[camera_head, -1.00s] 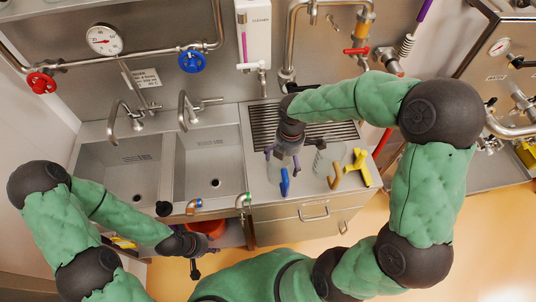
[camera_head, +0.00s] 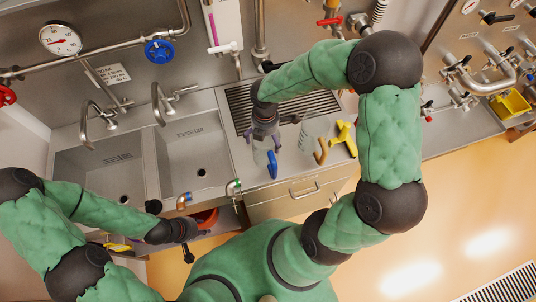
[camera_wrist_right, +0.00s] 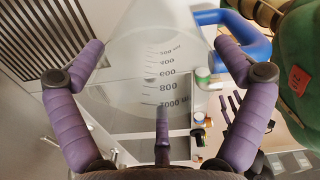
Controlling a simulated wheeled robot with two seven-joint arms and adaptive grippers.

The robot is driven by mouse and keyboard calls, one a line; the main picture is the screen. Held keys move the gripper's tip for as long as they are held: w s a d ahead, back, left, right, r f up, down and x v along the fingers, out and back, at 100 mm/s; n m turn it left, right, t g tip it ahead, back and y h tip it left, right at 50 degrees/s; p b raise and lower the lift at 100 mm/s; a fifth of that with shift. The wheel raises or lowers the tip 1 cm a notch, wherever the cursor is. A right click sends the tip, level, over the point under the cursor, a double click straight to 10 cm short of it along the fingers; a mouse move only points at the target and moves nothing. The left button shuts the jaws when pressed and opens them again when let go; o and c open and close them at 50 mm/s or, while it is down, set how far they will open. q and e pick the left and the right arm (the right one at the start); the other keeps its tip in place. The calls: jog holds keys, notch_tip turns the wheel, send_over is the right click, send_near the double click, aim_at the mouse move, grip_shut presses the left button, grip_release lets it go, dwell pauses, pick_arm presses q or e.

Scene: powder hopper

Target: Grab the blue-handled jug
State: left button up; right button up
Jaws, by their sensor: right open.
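The blue-handled jug (camera_head: 260,156) is clear and stands on the steel counter right of the sinks, partly hidden by my right gripper. Its blue handle faces the front. In the right wrist view the jug (camera_wrist_right: 135,95) shows dark scale marks, with the blue handle at upper right. My right gripper (camera_head: 267,138) is right at the jug, and in the wrist view its purple fingers (camera_wrist_right: 160,55) are spread apart, one on each side of the jug's outline. I cannot tell whether they touch it. My left gripper (camera_head: 188,243) is low in front of the sinks, away from the jug.
A second clear jug with an orange-brown handle (camera_head: 320,152) stands just right, beside a yellow tool (camera_head: 343,138). A drain grille (camera_head: 310,104) lies behind. Two sink basins (camera_head: 195,155) are to the left. An orange bucket (camera_head: 205,218) sits below the counter.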

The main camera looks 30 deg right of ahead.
notch_tip(320, 180, down, 4)
jog(key=shift+w+r, duration=0.1)
jog(key=shift+r, duration=0.15)
jog(key=c, duration=0.9)
jog(key=shift+r, duration=0.15)
jog(key=shift+c, duration=0.2)
